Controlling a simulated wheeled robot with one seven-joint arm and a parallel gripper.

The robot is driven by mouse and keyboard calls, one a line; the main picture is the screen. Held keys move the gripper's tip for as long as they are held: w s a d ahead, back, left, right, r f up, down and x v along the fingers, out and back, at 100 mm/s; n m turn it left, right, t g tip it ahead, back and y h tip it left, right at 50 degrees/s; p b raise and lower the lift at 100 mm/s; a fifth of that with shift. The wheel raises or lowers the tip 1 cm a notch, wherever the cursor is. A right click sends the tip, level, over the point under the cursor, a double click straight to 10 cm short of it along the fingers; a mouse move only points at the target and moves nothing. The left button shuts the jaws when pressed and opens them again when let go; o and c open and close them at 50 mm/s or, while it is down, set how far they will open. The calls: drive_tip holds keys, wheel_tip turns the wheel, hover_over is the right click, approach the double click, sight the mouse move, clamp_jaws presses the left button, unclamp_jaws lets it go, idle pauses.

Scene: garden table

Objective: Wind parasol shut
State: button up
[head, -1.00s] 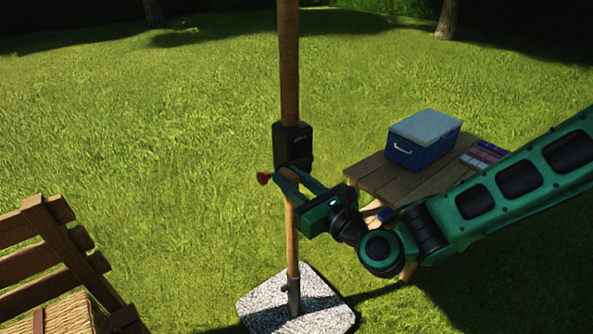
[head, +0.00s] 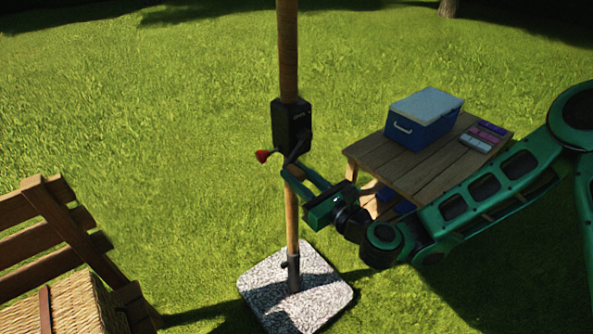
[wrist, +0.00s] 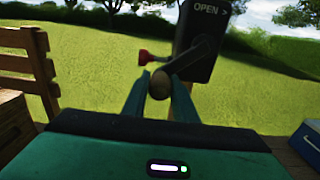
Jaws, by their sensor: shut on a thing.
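The parasol's wooden pole (head: 288,50) stands upright in a speckled stone base (head: 325,300). A black crank housing (head: 291,122) is on the pole; in the wrist view the housing (wrist: 208,35) is marked "OPEN >". A dark crank arm (wrist: 200,58) slants down from it to a round knob (wrist: 159,86). My gripper (head: 291,171) is below the housing, its fingers on either side of that knob and shut on it. A red knob (head: 263,155) sticks out left of the pole, apart from the fingers. The canopy is out of view.
A wooden table (head: 385,155) at right bears a blue cooler box (head: 420,125) and several small coloured items (head: 483,137). A slatted wooden chair (head: 65,225) with a woven seat is at lower left. Open grass lies behind the pole.

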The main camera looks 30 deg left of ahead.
drive_tip(key=shift+w+d+f, duration=0.2)
drive_tip(key=shift+w+f, duration=0.25)
drive_tip(key=shift+w, duration=0.2)
drive_tip(key=w+d, duration=0.4)
drive_tip(key=w, duration=0.5)
drive_tip(key=shift+w+r, duration=0.15)
drive_tip(key=shift+w, duration=0.2)
